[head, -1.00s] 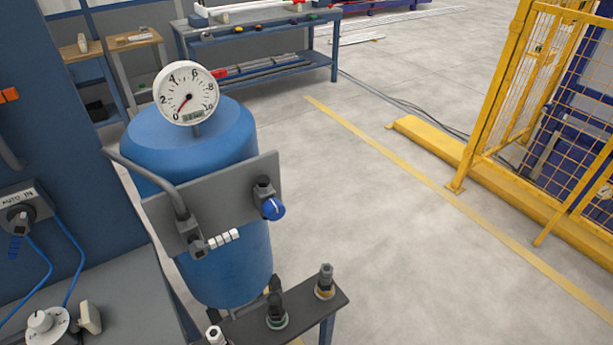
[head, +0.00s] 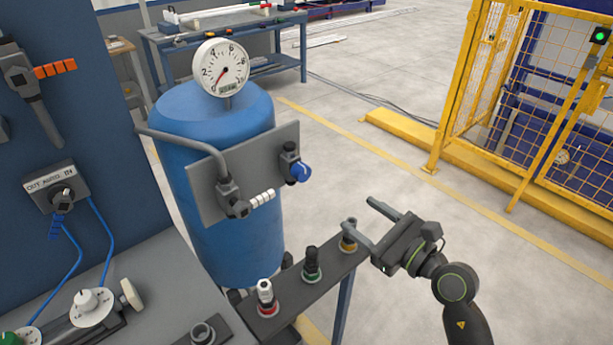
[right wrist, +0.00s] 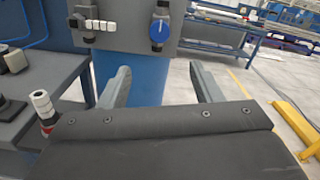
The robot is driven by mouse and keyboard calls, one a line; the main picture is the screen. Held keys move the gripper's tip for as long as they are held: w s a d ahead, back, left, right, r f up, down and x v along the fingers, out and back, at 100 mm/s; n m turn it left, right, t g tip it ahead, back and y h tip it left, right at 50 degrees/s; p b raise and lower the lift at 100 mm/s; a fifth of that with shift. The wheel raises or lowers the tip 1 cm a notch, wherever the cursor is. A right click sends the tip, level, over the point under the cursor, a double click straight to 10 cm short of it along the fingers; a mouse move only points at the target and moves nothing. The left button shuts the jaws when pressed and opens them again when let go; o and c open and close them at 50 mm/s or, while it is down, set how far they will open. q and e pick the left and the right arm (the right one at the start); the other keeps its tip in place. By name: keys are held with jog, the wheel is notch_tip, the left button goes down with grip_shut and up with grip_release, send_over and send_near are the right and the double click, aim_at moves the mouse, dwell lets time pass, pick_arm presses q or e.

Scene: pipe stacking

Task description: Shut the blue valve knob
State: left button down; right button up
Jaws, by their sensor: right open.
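The blue valve knob (head: 299,172) sits on the right end of a grey panel (head: 240,165) in front of a blue tank (head: 230,250). A white line shows on its face. It also shows in the right wrist view (right wrist: 159,30), above and between my fingers. My right gripper (head: 359,218) is open and empty, to the right of and below the knob, apart from it. In the right wrist view its two fingers (right wrist: 160,88) are spread wide. My left gripper is not in view.
A narrow stand with several fittings (head: 311,262) is below the panel, close to my right fingers. A gauge (head: 222,68) tops the tank. A grey bench (head: 160,295) is at left, a yellow fence (head: 520,110) at right. Floor between is clear.

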aim_at(305, 174)
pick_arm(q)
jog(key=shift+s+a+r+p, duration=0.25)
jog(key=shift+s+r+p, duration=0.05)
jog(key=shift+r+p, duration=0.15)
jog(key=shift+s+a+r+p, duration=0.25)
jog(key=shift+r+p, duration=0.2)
pick_arm(e)
jog(key=x, duration=1.7)
jog(key=shift+a+r, duration=0.1)
jog(key=shift+a, duration=0.1)
jog(key=shift+c, duration=0.3)
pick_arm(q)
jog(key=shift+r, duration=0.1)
pick_arm(e)
jog(key=c, duration=0.9)
